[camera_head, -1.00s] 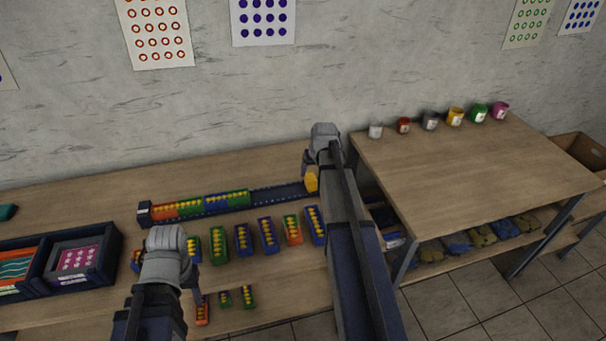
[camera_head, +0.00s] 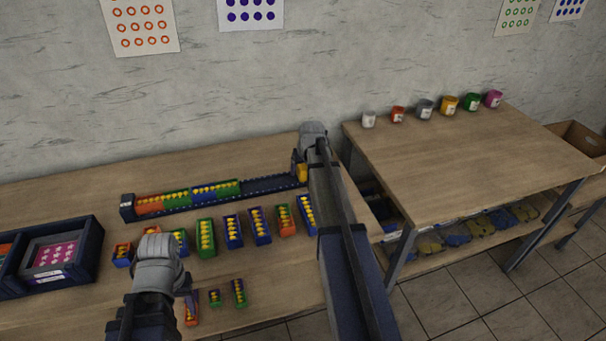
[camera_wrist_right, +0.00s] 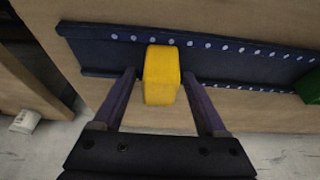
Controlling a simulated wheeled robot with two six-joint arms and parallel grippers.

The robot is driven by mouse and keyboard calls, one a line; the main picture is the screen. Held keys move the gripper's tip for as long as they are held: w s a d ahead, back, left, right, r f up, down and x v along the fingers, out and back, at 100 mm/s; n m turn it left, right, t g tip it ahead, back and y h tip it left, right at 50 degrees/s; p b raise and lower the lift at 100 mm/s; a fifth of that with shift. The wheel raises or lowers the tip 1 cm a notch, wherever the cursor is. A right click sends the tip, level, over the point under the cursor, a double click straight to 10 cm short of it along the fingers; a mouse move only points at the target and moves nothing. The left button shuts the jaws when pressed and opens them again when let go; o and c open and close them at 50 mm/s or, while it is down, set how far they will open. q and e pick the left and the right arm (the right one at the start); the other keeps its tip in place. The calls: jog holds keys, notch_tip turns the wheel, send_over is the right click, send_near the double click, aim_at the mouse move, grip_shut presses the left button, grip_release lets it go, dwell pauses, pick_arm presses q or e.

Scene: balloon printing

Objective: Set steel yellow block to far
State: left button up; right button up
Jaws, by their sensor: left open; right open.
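A yellow block (camera_head: 302,172) sits at the right end of a long dark blue rail (camera_head: 262,186) on the table. In the right wrist view the yellow block (camera_wrist_right: 161,75) is on the rail (camera_wrist_right: 220,63), with one edge reaching past the rail's side. My right gripper (camera_wrist_right: 163,85) is open, with one finger on each side of the block and gaps between. In the head view my right gripper (camera_head: 301,165) is at the block and partly hides it. My left gripper (camera_head: 184,287) is open, over the table's front left; its fingers are mostly hidden by its own wrist.
Orange, green and blue blocks with yellow tops (camera_head: 190,195) fill the rail's left part. Several similar blocks (camera_head: 232,231) stand in a row in front. A dark crate (camera_head: 89,262) is at left. Small pots (camera_head: 424,109) line the right table (camera_head: 470,150).

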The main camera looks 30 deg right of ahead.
grip_shut()
dwell(0.6)
dwell(0.8)
